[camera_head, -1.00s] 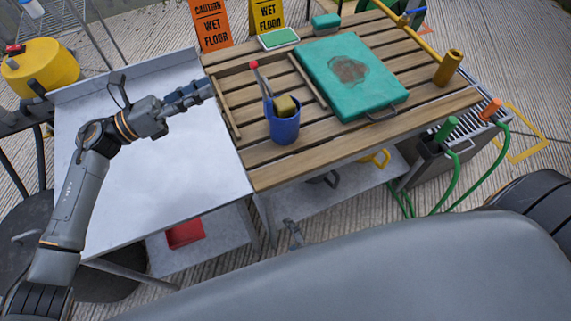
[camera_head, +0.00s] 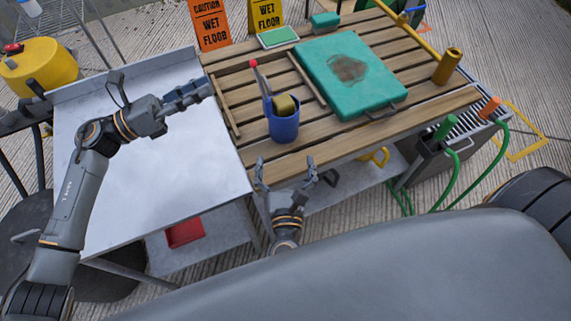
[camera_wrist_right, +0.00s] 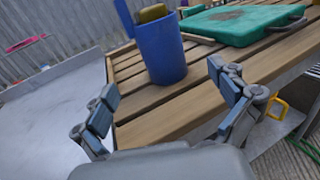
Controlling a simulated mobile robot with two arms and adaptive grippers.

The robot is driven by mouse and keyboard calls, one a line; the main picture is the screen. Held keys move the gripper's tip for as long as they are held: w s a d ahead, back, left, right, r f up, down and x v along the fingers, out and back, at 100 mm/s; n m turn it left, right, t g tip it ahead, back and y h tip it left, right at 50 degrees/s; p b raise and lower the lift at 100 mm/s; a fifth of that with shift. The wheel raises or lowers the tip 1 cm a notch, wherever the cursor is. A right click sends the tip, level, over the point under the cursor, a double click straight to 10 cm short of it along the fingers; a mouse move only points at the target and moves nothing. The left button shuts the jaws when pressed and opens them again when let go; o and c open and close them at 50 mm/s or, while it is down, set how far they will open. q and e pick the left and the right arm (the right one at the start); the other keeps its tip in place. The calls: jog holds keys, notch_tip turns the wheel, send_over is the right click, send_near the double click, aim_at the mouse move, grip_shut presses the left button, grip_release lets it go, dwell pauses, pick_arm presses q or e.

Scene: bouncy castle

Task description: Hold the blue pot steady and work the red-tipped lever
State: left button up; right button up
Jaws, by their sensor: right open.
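The blue pot (camera_head: 284,126) stands upright on the slatted wooden table. In it are a lever with a red tip (camera_head: 253,64) and a yellow-brown block (camera_head: 285,104). My right gripper (camera_head: 287,164) is open and empty at the table's front edge, just in front of the pot and apart from it. In the right wrist view the pot (camera_wrist_right: 161,50) stands beyond and between the spread fingers; the red tip is out of that view. My left gripper (camera_head: 207,87) is over the grey metal table, left of the pot; its fingers overlap, so its opening is unclear.
A teal board (camera_head: 347,72) with a brown stain lies right of the pot. Thin wooden sticks (camera_head: 306,79) lie beside it. A brass-coloured cylinder (camera_head: 447,66) stands at the right edge. The grey metal table (camera_head: 150,190) is bare on top. Wet floor signs (camera_head: 211,25) stand behind.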

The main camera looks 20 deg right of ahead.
aim_at(284, 128)
jog(key=x, duration=1.2)
jog(key=shift+w+d, duration=0.15)
jog(key=shift+w, duration=0.2)
jog(key=c, duration=1.6)
pick_arm(q)
jog(key=shift+c, duration=0.8)
pick_arm(e)
jog(key=shift+c, duration=0.9)
pick_arm(q)
jog(key=c, duration=0.4)
jog(key=shift+a+n, duration=0.2)
jog(key=shift+n, duration=0.2)
grip_shut()
jog(key=s+a+n+t, duration=0.1)
jog(key=n, duration=0.4)
jog(key=a+n+t, duration=0.1)
jog(key=a+n, duration=0.1)
jog(key=n, duration=0.2)
jog(key=s+a+n, duration=0.1)
jog(key=a+n, duration=0.1)
jog(key=n, duration=0.3)
jog(key=shift+s+f+n+t+y, duration=0.3)
jog(key=shift+s+f+t, duration=0.05)
jog(key=shift+t, duration=0.05)
